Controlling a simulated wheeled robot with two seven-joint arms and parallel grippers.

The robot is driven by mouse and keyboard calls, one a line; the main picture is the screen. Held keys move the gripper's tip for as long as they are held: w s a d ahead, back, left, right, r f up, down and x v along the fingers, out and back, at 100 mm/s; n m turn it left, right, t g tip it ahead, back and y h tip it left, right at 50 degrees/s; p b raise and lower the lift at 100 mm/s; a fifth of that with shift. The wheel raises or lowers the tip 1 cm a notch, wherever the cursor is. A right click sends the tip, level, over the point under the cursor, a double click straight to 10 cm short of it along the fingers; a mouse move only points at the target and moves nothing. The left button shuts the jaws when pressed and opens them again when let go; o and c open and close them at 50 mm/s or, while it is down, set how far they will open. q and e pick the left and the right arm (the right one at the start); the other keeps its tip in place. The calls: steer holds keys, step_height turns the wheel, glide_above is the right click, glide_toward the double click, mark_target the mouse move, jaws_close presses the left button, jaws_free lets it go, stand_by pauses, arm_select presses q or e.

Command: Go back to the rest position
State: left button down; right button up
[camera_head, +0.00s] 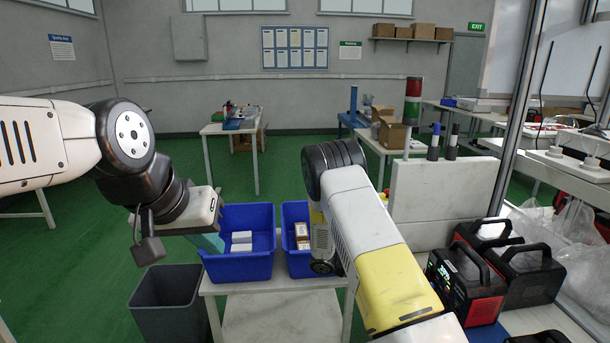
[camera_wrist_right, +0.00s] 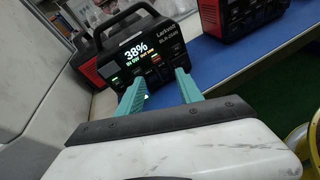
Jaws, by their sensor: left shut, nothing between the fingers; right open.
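My left gripper (camera_head: 207,244) is shut and empty, its teal fingers pointing down at the left rim of the left blue bin (camera_head: 240,266). My right arm (camera_head: 375,250) crosses the middle of the head view, and its gripper is hidden there. In the right wrist view my right gripper (camera_wrist_right: 159,87) is open, with two teal fingers apart and nothing between them. Beyond the fingertips stands a black and red power station (camera_wrist_right: 150,55) with a lit display reading 38%. The power stations also show at the right of the head view (camera_head: 466,284).
A second blue bin (camera_head: 296,262) stands beside the first on a white cart (camera_head: 268,313) and holds small boxes. A grey waste bin (camera_head: 168,305) is on the floor at left. A metal post (camera_head: 517,115) and plastic-wrapped items (camera_head: 580,260) are at right. Green floor is open behind.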

steer(key=s+a+r+m+t+y, duration=0.2)
steer(key=s+a+r+m+y, duration=0.2)
steer(key=s+r, duration=0.3)
steer(key=s+a+r+m+t+y, duration=0.3)
steer(key=s+a+r+m+y, duration=0.2)
steer(key=r, duration=0.7)
steer(key=s+a+r+m+t+y, duration=0.2)
steer(key=s+a+r+m+y, duration=0.2)
steer(key=s+r, duration=0.5)
steer(key=a+r+y, duration=0.1)
steer(key=a+y, duration=0.1)
steer(key=y, duration=0.1)
steer(key=shift+t+y, duration=0.3)
steer(key=shift+t, duration=0.1)
steer(key=shift+s+a+r, duration=0.25)
steer(key=shift+c, duration=0.9)
steer(key=shift+s+m, duration=0.1)
steer(key=shift+m, duration=0.2)
steer(key=c, duration=0.5)
